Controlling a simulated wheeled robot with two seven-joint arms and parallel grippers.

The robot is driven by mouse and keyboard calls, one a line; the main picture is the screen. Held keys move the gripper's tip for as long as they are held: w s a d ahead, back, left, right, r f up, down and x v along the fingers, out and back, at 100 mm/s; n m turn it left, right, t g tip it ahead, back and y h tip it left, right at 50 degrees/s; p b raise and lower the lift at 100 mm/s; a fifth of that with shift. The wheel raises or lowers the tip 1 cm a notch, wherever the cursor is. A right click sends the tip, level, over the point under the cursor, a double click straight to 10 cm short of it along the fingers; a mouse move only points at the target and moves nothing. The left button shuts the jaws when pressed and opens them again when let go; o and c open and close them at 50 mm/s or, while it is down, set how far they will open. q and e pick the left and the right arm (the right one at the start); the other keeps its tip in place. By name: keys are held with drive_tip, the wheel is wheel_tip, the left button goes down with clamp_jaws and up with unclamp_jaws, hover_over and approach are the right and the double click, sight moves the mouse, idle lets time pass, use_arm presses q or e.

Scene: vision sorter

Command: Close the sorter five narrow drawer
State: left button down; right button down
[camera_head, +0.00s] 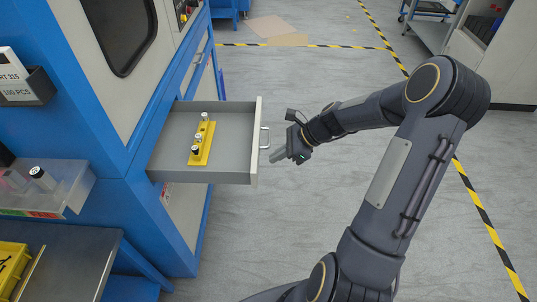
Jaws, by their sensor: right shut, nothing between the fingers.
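The narrow drawer (228,122) of the blue sorter (142,185) is pulled out to the right. Its light front panel (257,112) carries a silver handle (265,138). A yellow holder (202,146) with several small vials lies inside the drawer. My right gripper (276,156) is shut and empty, just right of the drawer front and close to the handle in the picture. I cannot tell whether it touches the front. My left gripper is not in view.
A clear bin (60,183) with vials is fixed to the sorter at the left. A metal table (75,262) with a yellow tray (12,262) stands at the lower left. The grey floor (300,210) around the drawer is clear. A grey cabinet (475,50) stands at the upper right.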

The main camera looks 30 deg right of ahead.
drive_tip(key=shift+w+a+r, duration=0.1)
drive_tip(key=shift+w+a, duration=0.2)
drive_tip(key=shift+a, duration=0.3)
drive_tip(key=shift+w+a, duration=0.3)
drive_tip(key=shift+a, duration=0.25)
drive_tip(key=p, duration=0.7)
approach(164, 163)
drive_tip(key=w+a, duration=0.1)
drive_tip(key=a, duration=0.1)
drive_tip(key=w+a+f, duration=0.2)
drive_tip(key=a, duration=0.1)
drive_tip(key=shift+w+a+f, duration=0.15)
drive_tip(key=shift+a+f, duration=0.05)
drive_tip(key=shift+a, duration=0.1)
drive_tip(key=shift+w+a, duration=0.1)
drive_tip(key=shift+a, duration=0.05)
drive_tip(key=shift+a+r, duration=0.1)
drive_tip(key=shift+r, duration=0.05)
